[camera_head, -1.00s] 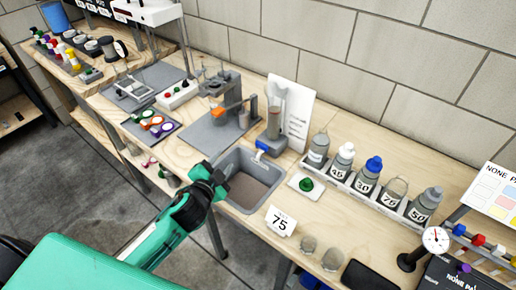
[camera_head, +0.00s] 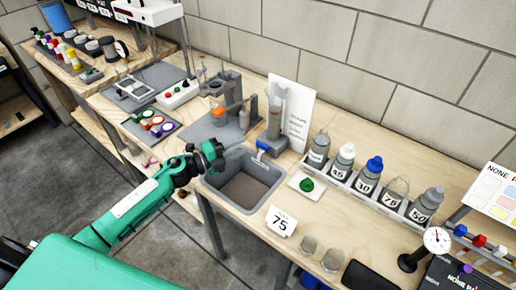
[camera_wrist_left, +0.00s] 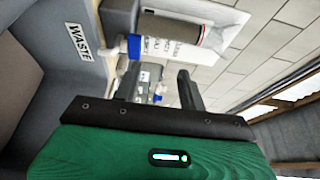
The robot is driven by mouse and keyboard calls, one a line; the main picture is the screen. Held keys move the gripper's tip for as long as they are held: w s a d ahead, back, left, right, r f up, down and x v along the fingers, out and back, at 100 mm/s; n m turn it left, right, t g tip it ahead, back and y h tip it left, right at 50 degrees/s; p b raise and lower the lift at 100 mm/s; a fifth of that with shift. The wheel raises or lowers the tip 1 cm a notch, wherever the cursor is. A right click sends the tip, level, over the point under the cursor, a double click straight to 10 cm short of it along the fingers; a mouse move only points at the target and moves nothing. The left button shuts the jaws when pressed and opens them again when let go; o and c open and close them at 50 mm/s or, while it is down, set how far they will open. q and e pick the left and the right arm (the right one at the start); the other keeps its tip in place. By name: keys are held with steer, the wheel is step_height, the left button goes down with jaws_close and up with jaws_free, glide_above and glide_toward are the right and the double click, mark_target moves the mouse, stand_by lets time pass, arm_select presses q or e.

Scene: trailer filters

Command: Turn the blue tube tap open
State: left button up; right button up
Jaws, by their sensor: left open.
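The blue tube tap (camera_head: 262,146) sits at the base of a clear upright tube (camera_head: 277,110) on a grey stand, at the back right rim of the grey sink. The blue tap also shows in the left wrist view (camera_wrist_left: 134,46), beside the tube (camera_wrist_left: 172,30). My left gripper (camera_head: 216,154) is open and empty over the sink's back left edge, left of the tap and apart from it. In the left wrist view its two dark fingers (camera_wrist_left: 158,84) stand apart. My right gripper is not in view.
The grey sink (camera_head: 211,182) has a WASTE label in the wrist view (camera_wrist_left: 79,42). A stand with an orange part (camera_head: 217,112) is behind my gripper. A green knob (camera_head: 306,184) on a white plate and a rack of bottles (camera_head: 375,197) stand right of the sink.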

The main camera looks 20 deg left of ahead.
mark_target(260, 147)
arm_select(q)
steer(key=f, duration=0.1)
steer(key=w+d+f, duration=0.2)
steer(key=shift+w+f+p, duration=0.15)
steer(key=shift+f+p, duration=0.2)
steer(key=shift+f, duration=0.05)
steer(key=x, duration=0.3)
steer(key=shift+w+d+f+p, duration=0.15)
steer(key=shift+w+d+p, duration=0.1)
steer(key=shift+p, duration=0.05)
steer(key=shift+w+d, duration=0.25)
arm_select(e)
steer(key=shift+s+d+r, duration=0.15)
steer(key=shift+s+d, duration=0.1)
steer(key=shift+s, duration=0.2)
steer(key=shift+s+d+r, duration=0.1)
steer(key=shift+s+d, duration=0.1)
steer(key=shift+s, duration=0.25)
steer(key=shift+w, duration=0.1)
